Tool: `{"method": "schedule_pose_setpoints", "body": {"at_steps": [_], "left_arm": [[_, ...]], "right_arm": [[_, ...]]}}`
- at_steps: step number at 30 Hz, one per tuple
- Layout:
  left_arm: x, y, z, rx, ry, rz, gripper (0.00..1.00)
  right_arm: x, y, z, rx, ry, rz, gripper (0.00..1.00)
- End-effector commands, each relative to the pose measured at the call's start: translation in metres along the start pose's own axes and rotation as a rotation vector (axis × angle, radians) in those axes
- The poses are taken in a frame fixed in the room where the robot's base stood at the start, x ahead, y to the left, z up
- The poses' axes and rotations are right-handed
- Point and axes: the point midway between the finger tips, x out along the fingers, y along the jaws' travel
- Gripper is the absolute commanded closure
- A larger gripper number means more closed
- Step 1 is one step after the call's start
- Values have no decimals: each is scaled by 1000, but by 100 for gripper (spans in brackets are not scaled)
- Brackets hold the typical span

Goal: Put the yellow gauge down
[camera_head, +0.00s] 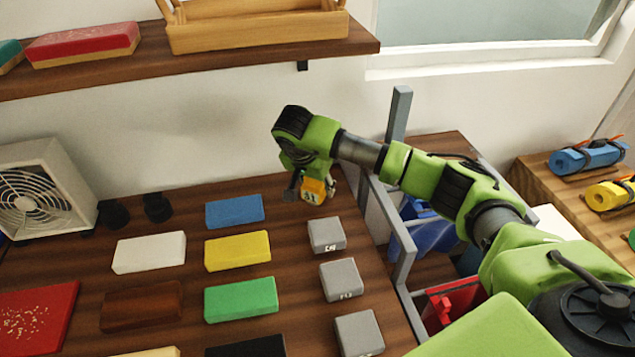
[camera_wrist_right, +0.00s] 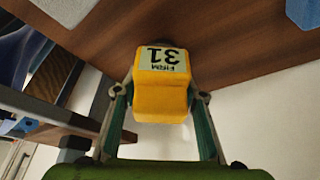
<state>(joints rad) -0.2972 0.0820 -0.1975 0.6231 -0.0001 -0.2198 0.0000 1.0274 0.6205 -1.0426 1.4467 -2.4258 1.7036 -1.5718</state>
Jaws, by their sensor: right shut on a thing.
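The yellow gauge (camera_head: 314,191) is a small yellow block with a pale label. In the right wrist view the gauge (camera_wrist_right: 161,100) shows the label "FIRM 31", upside down. My right gripper (camera_head: 309,184) is shut on it, with one finger on each side. The gauge is at the back right of the dark wooden counter (camera_head: 180,335), behind the grey blocks. Whether its underside touches the counter I cannot tell. My left gripper is not in view.
Grey blocks (camera_head: 326,234) stand in a column in front of the gauge. A blue block (camera_head: 234,211) and a yellow block (camera_head: 237,251) lie left of it. A grey frame (camera_head: 398,115) rises close on the right. A wooden shelf (camera_head: 200,66) hangs above.

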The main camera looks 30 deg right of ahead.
Motion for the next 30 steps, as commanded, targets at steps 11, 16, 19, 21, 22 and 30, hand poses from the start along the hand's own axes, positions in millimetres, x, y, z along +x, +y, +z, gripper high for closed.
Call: {"method": "schedule_pose_setpoints", "body": {"at_steps": [11, 16, 19, 21, 22, 30], "left_arm": [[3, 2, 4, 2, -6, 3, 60], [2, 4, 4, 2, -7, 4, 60], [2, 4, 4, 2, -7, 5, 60], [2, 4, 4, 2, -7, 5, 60], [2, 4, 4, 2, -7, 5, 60], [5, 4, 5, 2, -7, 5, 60]], "right_arm": [[5, 0, 2, 0, 1, -2, 79], [4, 0, 2, 0, 0, -1, 45], [4, 0, 2, 0, 0, -1, 45], [4, 0, 2, 0, 0, -1, 45], [4, 0, 2, 0, 0, -1, 45], [-19, -1, 0, -1, 2, -5, 45]]}}
